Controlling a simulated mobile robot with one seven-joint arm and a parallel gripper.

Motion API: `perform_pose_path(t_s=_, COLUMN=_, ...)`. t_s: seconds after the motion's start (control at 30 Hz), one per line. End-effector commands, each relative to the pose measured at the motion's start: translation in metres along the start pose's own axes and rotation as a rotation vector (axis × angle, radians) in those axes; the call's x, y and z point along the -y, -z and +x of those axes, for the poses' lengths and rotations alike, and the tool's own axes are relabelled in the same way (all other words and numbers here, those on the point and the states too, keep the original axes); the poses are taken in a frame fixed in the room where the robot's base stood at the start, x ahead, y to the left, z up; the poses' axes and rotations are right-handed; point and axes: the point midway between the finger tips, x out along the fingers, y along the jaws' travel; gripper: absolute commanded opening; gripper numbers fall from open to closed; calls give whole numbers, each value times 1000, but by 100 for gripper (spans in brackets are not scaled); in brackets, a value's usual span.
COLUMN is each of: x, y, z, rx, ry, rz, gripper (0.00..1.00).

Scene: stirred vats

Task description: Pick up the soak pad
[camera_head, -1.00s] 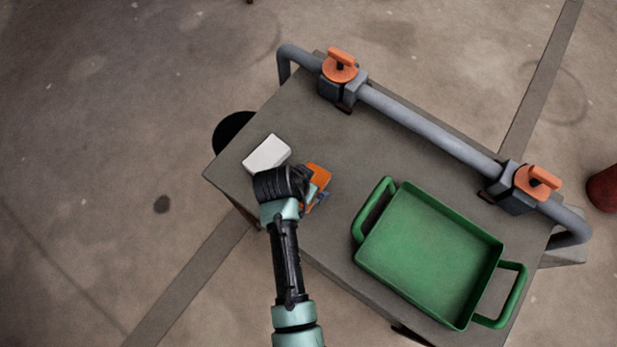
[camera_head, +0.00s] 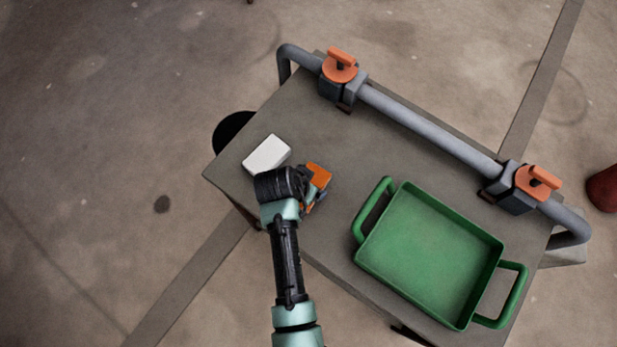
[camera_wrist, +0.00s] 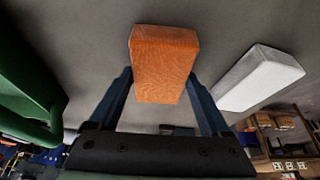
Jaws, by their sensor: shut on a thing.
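The soak pad, seen as an orange block with a mottled surface (camera_wrist: 165,62), fills the middle of the wrist view. The two blue fingers of my gripper (camera_wrist: 164,90) lie along its left and right sides, shut on it. In the head view the orange pad (camera_head: 319,174) shows partly beside my gripper (camera_head: 316,190), over the left part of the grey table. My wrist hides some of it there. I cannot tell whether the pad rests on the table or is just above it.
A white block (camera_head: 267,154) lies just left of my gripper on the table (camera_head: 335,145). A green tray with two handles (camera_head: 388,270) stands to the right, empty. A grey pipe (camera_head: 425,124) with two orange-handled valves runs along the far edge.

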Motion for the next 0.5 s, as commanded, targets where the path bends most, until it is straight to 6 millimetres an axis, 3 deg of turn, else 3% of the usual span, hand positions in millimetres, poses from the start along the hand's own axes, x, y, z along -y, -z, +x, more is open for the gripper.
perform_pose_path(t_s=0.27, x=0, y=4, z=-7, rx=-3, ry=2, rz=1, gripper=28)
perform_pose_path(t_s=0.5, x=1, y=22, z=-50, rx=-5, ry=3, rz=2, gripper=28)
